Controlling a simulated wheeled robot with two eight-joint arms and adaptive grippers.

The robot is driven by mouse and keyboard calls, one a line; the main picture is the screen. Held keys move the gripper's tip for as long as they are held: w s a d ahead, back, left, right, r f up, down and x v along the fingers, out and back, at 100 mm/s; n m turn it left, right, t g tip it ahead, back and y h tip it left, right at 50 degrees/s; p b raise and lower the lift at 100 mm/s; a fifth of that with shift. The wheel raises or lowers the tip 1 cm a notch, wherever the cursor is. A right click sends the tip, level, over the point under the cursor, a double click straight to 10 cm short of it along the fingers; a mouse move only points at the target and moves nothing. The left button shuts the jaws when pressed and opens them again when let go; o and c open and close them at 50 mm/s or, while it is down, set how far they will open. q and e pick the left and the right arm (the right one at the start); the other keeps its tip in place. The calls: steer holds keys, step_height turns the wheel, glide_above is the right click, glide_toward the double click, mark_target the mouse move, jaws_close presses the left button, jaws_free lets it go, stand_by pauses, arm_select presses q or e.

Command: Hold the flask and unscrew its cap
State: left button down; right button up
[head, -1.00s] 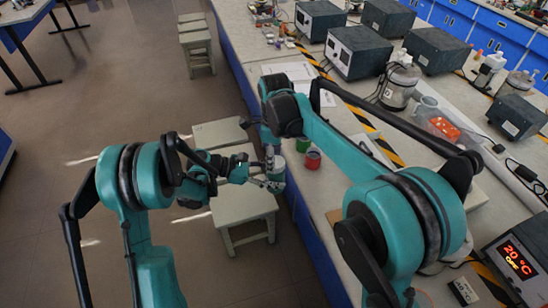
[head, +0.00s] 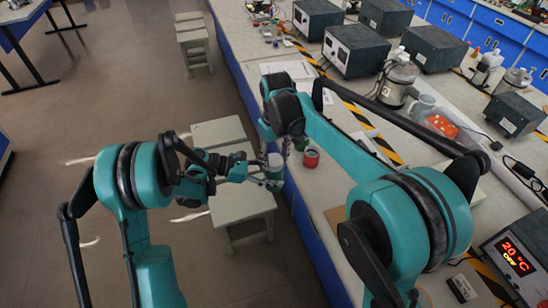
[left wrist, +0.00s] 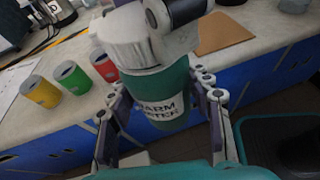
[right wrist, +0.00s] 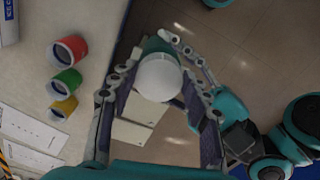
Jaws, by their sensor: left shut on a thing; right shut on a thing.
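The flask (left wrist: 165,90) has a teal body with a white label and a white ribbed cap (left wrist: 128,38). In the head view the flask (head: 275,168) is held up in front of the bench's left edge. My left gripper (left wrist: 162,105) is shut on the flask body, one finger on each side. My right gripper (right wrist: 158,78) is around the cap from above and shut on it. The cap's round white top (right wrist: 158,76) fills the space between its fingers. Part of my right gripper hides the cap's upper right in the left wrist view. No gap between cap and body can be made out.
Red (right wrist: 67,48), green (right wrist: 66,81) and yellow (right wrist: 62,107) cups stand on the bench (head: 325,185) close by. Grey stools (head: 242,205) stand on the floor below the flask. Boxy instruments (head: 352,50) and a steel vessel (head: 398,82) stand farther back.

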steer(key=n, duration=0.7)
steer(key=shift+w+d, duration=0.15)
steer(key=shift+d, duration=0.05)
steer(key=n, duration=0.6)
steer(key=shift+w+n, duration=0.2)
steer(key=shift+n, duration=0.1)
steer(key=shift+r, duration=0.25)
steer(key=shift+r, duration=0.85)
steer(key=shift+r, duration=0.1)
